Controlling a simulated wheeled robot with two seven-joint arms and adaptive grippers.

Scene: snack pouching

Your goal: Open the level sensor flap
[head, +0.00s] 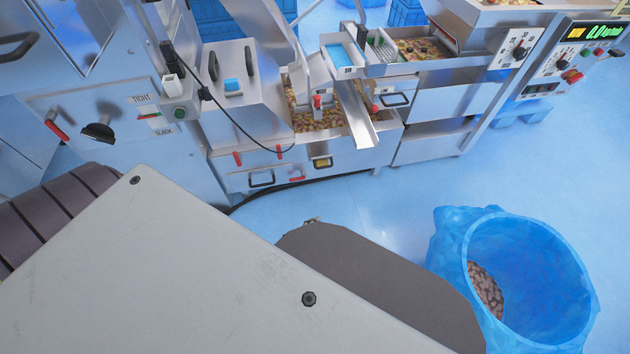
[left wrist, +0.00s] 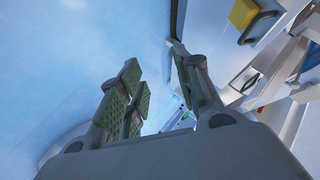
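No part is clearly marked as the level sensor flap, and I cannot tell its state. The steel machine (head: 305,180) stands at the back centre in the head view. Its lower front has a small yellow part in a dark frame (head: 322,162). A yellow block (left wrist: 243,13) shows at the upper right in the left wrist view. My left gripper (left wrist: 160,85) is open, its green-padded fingers apart with nothing between them. In the head view it is almost wholly hidden behind grey parts. My right gripper is not in view.
A blue-lined bin (head: 530,270) with brown pieces stands at the right. A steel chute (head: 357,115) slopes down over a tray of snacks (head: 322,120). A black handle (head: 262,180) and red latches are on the machine front.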

